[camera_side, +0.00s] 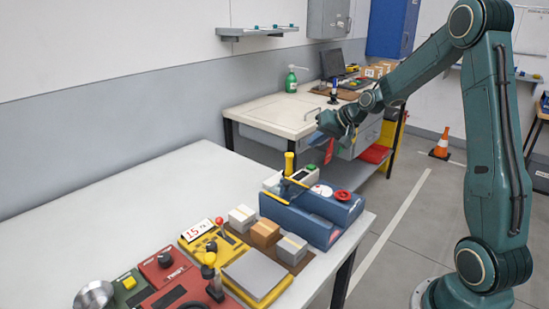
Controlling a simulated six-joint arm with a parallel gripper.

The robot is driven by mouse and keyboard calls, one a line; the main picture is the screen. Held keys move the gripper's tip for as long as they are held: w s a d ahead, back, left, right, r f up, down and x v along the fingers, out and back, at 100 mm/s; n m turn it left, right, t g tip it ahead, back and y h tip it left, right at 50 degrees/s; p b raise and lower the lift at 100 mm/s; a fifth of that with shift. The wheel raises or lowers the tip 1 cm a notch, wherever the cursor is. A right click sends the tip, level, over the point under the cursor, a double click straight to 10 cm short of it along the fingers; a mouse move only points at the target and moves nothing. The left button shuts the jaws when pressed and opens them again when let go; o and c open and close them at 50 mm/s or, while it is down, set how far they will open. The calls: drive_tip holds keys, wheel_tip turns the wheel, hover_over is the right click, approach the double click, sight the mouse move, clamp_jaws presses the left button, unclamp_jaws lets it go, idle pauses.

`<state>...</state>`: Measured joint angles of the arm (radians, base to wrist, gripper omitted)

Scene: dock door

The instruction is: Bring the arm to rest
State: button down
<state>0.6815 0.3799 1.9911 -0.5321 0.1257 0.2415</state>
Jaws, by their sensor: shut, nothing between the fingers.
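My green arm reaches in from the right, bent high at its elbow. My gripper (335,128) is at its end, up in the air beyond the blue box on the near table. It is small in this view. The fingers look shut and empty. A narrow red piece (329,151) shows just below the gripper; I cannot tell what it belongs to. The gripper overlaps the front of the far bench in the picture, and I see no contact with anything.
The near table (120,205) carries a blue box (318,222) with a yellow post, small boxes (265,233), a yellow scale (257,275) and a red panel (175,280). Behind stands a bench (290,112) with a green bottle (291,82). An orange cone (441,145) stands on open floor.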

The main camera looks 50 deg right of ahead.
drive_tip(key=s+a+r+n+g, duration=0.1)
drive_tip(key=s+a+r+n, duration=0.1)
drive_tip(key=s+a+r, duration=0.35)
drive_tip(key=s+a+r+n+g, duration=0.1)
drive_tip(key=s+a+r+n, duration=0.2)
drive_tip(key=s+a, duration=0.45)
drive_tip(key=s+a+n, duration=0.1)
drive_tip(key=s+a, duration=0.3)
drive_tip(key=s, duration=0.4)
drive_tip(key=s+a+n+g+h, duration=0.1)
drive_tip(key=s+a, duration=0.3)
drive_tip(key=s, duration=0.4)
drive_tip(key=shift+r+n, duration=0.4)
drive_tip(key=shift+s, duration=0.1)
